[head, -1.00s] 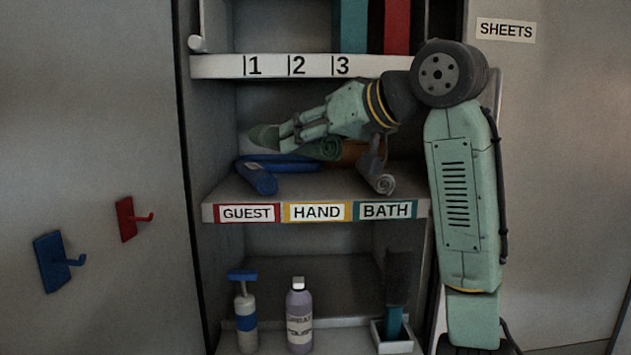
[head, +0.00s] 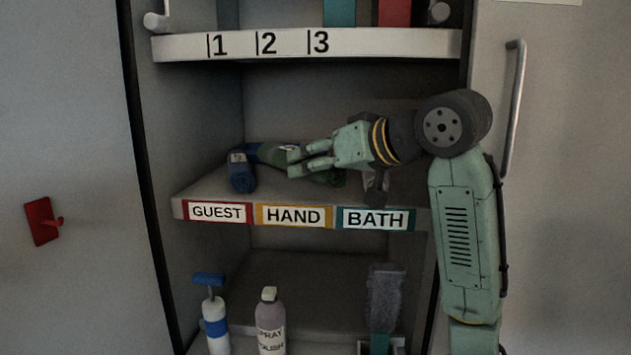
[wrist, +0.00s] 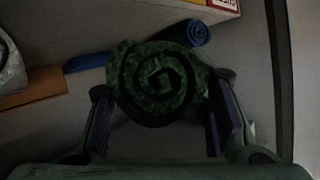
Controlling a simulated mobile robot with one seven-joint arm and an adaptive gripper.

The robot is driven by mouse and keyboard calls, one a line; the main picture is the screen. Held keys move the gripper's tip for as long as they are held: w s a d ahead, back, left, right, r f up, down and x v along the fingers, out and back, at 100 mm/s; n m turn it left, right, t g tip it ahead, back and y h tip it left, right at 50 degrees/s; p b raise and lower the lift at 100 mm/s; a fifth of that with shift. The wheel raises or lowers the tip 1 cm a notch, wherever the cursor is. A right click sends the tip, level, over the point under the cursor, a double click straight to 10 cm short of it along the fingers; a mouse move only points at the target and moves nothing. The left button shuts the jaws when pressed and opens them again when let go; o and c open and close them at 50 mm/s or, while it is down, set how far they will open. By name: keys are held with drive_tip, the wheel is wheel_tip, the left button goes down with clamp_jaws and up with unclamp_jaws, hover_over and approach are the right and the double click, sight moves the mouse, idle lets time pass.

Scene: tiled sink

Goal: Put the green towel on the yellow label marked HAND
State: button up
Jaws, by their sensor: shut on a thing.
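The green towel is a dark green roll (head: 338,179) with a spiral end, on or just above the middle shelf. The wrist view shows that spiral end (wrist: 158,83) between my fingers. My gripper (head: 293,163) is shut on the towel, behind the HAND part of the shelf edge. The fingers and wrist hide part of the roll, and I cannot tell if its underside touches the shelf. The yellow label marked HAND (head: 293,216) is on the shelf's front edge, between the red GUEST label (head: 217,212) and the teal BATH label (head: 375,219).
A blue rolled towel (head: 241,176) lies at left behind GUEST. The 1-2-3 shelf (head: 400,42) is above. A spray bottle (head: 270,325) and pump bottle (head: 214,318) stand below.

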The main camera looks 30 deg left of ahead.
sight(316, 185)
drive_tip(key=shift+f, duration=1.75)
drive_tip(key=shift+f, duration=0.1)
drive_tip(key=o, duration=1.2)
drive_tip(key=b+v, duration=0.2)
drive_tip(key=v, duration=1)
